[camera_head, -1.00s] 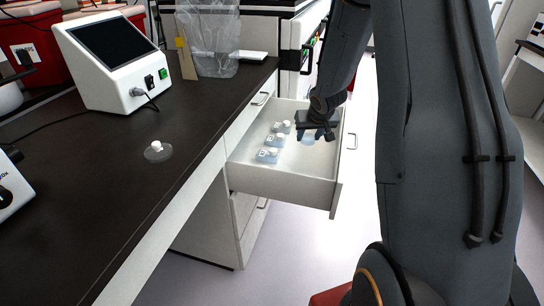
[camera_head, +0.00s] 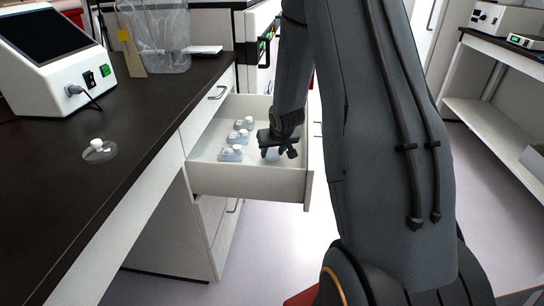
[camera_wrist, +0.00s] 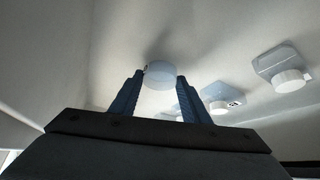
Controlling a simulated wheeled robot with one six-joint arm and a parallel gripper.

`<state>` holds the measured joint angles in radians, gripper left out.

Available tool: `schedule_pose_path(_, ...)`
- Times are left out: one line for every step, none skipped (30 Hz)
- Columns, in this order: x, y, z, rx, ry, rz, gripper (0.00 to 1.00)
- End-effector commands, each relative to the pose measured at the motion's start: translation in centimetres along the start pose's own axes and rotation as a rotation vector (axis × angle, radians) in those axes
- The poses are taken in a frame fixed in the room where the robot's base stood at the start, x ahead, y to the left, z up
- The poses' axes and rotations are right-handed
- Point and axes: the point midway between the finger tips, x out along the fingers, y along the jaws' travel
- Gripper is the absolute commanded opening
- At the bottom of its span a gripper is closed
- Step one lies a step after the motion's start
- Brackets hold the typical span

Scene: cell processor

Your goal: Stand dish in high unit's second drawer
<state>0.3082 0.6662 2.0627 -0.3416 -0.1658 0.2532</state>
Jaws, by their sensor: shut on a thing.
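My gripper (camera_head: 277,143) is shut on a small pale dish (camera_head: 271,154) and points down into the open drawer (camera_head: 245,182), near its right side. The wrist view shows my fingers (camera_wrist: 157,98) on either side of the dish's round, whitish end (camera_wrist: 160,74). Most of the dish is hidden by the gripper in the head view; I cannot tell whether it touches the drawer floor. Several similar pale blue pieces with white caps stand in a row to its left, the nearest being a capped piece (camera_head: 231,153). A clear round dish with a white knob (camera_head: 97,150) lies on the dark counter.
A white device with a screen (camera_head: 50,60) and a clear bag (camera_head: 160,40) stand on the counter. Floor is free right of the drawer; a white bench (camera_head: 495,125) stands farther right.

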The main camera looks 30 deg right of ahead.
Motion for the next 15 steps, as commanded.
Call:
schedule_pose_path(0.55, 0.02, 0.31, 0.001, 0.0, 0.001, 0.02)
schedule_pose_path(0.7, 0.03, 0.4, 0.001, 0.0, 0.001, 0.02)
schedule_pose_path(0.81, 0.04, 0.47, 0.0, 0.0, 0.001, 0.02)
schedule_pose_path(0.85, 0.04, 0.49, 0.0, 0.001, 0.001, 0.02)
schedule_pose_path(0.85, 0.05, 0.49, 0.0, 0.001, 0.001, 0.02)
schedule_pose_path(0.81, 0.05, 0.47, 0.0, 0.001, 0.001, 0.02)
schedule_pose_path(0.79, 0.05, 0.46, 0.0, 0.001, 0.001, 0.02)
schedule_pose_path(0.78, 0.05, 0.45, 0.0, 0.001, 0.001, 0.02)
schedule_pose_path(0.78, 0.05, 0.45, 0.0, 0.002, 0.001, 0.02)
schedule_pose_path(0.78, 0.05, 0.45, 0.0, 0.002, 0.001, 0.02)
schedule_pose_path(0.79, 0.05, 0.46, 0.0, 0.001, 0.001, 0.02)
schedule_pose_path(0.87, 0.04, 0.5, 0.0, 0.001, 0.001, 0.02)
schedule_pose_path(0.95, 0.04, 0.56, 0.0, 0.001, 0.001, 0.02)
schedule_pose_path(1.04, 0.04, 0.62, 0.0, 0.001, 0.001, 0.02)
schedule_pose_path(1.04, 0.04, 0.62, 0.0, 0.001, 0.001, 0.46)
